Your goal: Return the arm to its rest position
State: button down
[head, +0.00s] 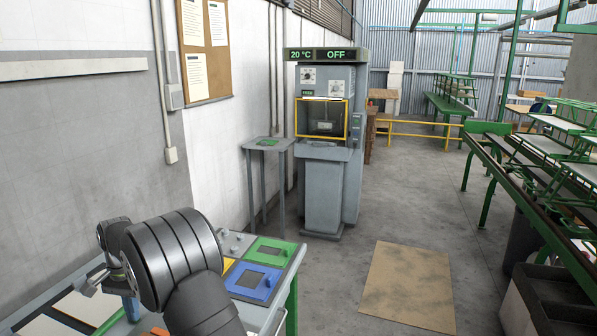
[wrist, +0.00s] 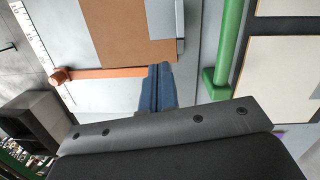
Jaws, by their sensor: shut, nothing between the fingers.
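My arm reaches in from the bottom of the head view and bends over the left part of the workbench (head: 257,312). My gripper (wrist: 160,70) has two blue fingers pressed together, with nothing between them. In the wrist view they point at the bench top, near an orange bar (wrist: 105,73) and a brown panel (wrist: 128,30). I cannot tell whether the fingertips touch anything there. In the head view my gripper shows only partly, beside the wrist, as a small blue piece; much of the bench is hidden behind my arm.
Green (head: 270,250) and blue (head: 254,283) pads lie on the bench's right end. In the wrist view a green bar (wrist: 229,45) stands right of the fingers. A grey machine (head: 325,180) reading "20 °C OFF" stands beyond, beside a small stand (head: 267,144).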

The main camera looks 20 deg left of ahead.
jog(key=shift+w+a+r+m+g+y, duration=0.15)
jog(key=shift+w+m+g+y, duration=0.1)
jog(key=shift+w+m, duration=0.5)
jog(key=shift+w+a+m+g+y, duration=0.15)
jog(key=shift+w+m+g+y, duration=0.05)
jog(key=shift+w+m, duration=0.55)
jog(key=shift+w+a+r+m+g+y, duration=0.15)
jog(key=shift+w+m+g+y, duration=0.1)
jog(key=shift+w+m, duration=0.5)
jog(key=shift+s+f, duration=0.1)
jog(key=c, duration=1.7)
grip_release()
jog(key=shift+d, duration=0.15)
jog(key=o, duration=0.5)
jog(key=w+d+r+t, duration=0.1)
jog(key=d+r, duration=0.4)
jog(key=d, duration=0.5)
jog(key=shift+r, duration=0.35)
jog(key=s+d+r+t, duration=0.1)
jog(key=d+r, duration=0.1)
jog(key=d, duration=0.5)
jog(key=d+r+t, duration=0.1)
jog(key=d+r, duration=0.1)
jog(key=d, duration=0.4)
jog(key=shift+h, duration=0.3)
jog(key=f, duration=1.8)
jog(key=shift+s+d, duration=0.1)
jog(key=shift+s, duration=0.1)
jog(key=shift+c, duration=0.3)
